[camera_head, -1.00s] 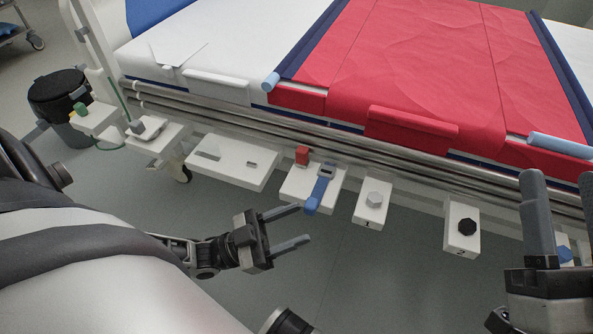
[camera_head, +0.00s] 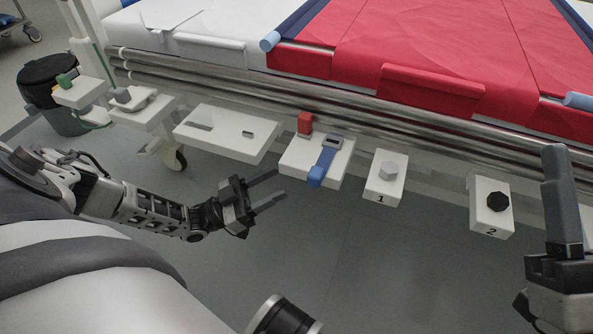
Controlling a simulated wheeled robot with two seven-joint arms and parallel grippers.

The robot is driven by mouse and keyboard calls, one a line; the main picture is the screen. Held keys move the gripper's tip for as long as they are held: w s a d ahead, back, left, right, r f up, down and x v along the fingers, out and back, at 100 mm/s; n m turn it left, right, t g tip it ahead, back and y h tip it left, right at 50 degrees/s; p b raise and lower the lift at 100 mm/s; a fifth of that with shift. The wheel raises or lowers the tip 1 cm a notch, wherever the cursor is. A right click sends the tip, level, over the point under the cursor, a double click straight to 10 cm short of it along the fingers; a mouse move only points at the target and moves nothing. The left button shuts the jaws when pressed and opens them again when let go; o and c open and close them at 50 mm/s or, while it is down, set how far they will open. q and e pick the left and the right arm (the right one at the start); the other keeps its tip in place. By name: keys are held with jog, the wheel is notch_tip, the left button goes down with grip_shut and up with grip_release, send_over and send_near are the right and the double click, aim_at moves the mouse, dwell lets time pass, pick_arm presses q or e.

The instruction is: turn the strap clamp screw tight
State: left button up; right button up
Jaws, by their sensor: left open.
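A black knob (camera_head: 497,202) sits on a white block marked 2 (camera_head: 488,225). A blue strap with a buckle (camera_head: 323,165) hangs over the front of a white shelf (camera_head: 296,163); a red block stands at its back. Which part is the strap clamp screw is not plain. My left gripper (camera_head: 269,188) is open and empty, left of and below the strap, touching nothing. My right gripper (camera_head: 566,200) is at the right edge; one finger shows, the other is not clear.
Steel rails (camera_head: 300,95) run along the bed above the blocks. A white slotted shelf (camera_head: 228,133) is left of the strap shelf. A black-topped bin (camera_head: 50,85) stands far left. The grey floor below the blocks is clear.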

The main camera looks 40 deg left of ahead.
pick_arm(q)
jog(key=x, duration=0.6)
jog(key=shift+w+d+r+b, duration=0.1)
jog(key=shift+d+b, duration=0.05)
jog(key=shift+b, duration=0.15)
jog(key=c, duration=1)
